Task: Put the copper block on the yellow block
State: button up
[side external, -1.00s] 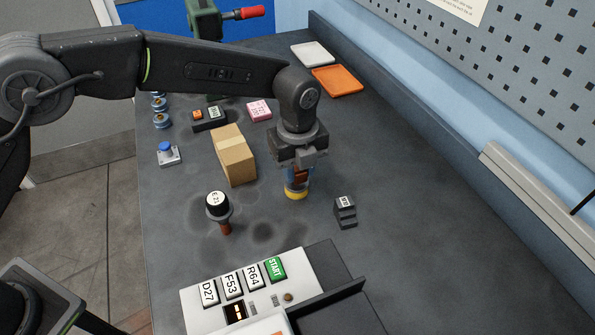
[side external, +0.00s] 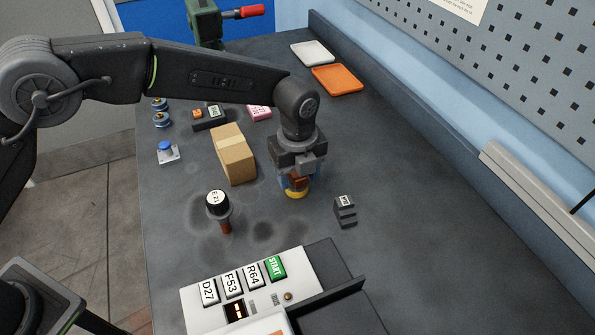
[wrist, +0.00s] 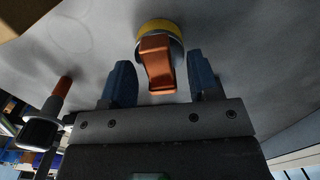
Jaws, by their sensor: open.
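The copper block (wrist: 157,64) stands on the yellow block (wrist: 157,26), which shows as a round yellow disc in the wrist view. In the side view the copper block (side external: 299,182) shows between my gripper's fingers, with the yellow block (side external: 295,194) under it on the bench. My gripper (wrist: 165,80) points down around the copper block. Its two blue fingers are apart, with a visible gap on each side of the block. In the side view the fingers of my gripper (side external: 297,183) partly hide both blocks.
A cardboard box (side external: 234,155) stands close to the left of my gripper. A button panel (side external: 245,285) is in front. The bench at right is clear.

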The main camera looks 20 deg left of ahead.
aim_at(296, 175)
notch_tip(296, 175, up, 12)
jog(key=shift+r, duration=0.2)
dwell(0.4)
jog(key=s+a+r+n+t, duration=0.1)
jog(key=s+a+r+n, duration=0.4)
jog(key=a, duration=0.3)
jog(key=s+a+r+n+t, duration=0.1)
jog(key=s+a+r+n, duration=0.2)
jog(key=a+r+n, duration=0.4)
jog(key=s+a+f+n+t, duration=0.1)
jog(key=s+a+f+n, duration=0.2)
jog(key=s+a+n, duration=0.3)
jog(key=s+a+f+n+t, duration=0.2)
jog(key=s+a+n, duration=0.4)
jog(key=s+n, duration=0.3)
jog(key=shift+s+f+t, duration=0.3)
jog(key=shift+s+f, duration=0.1)
jog(key=shift+s, duration=0.65)
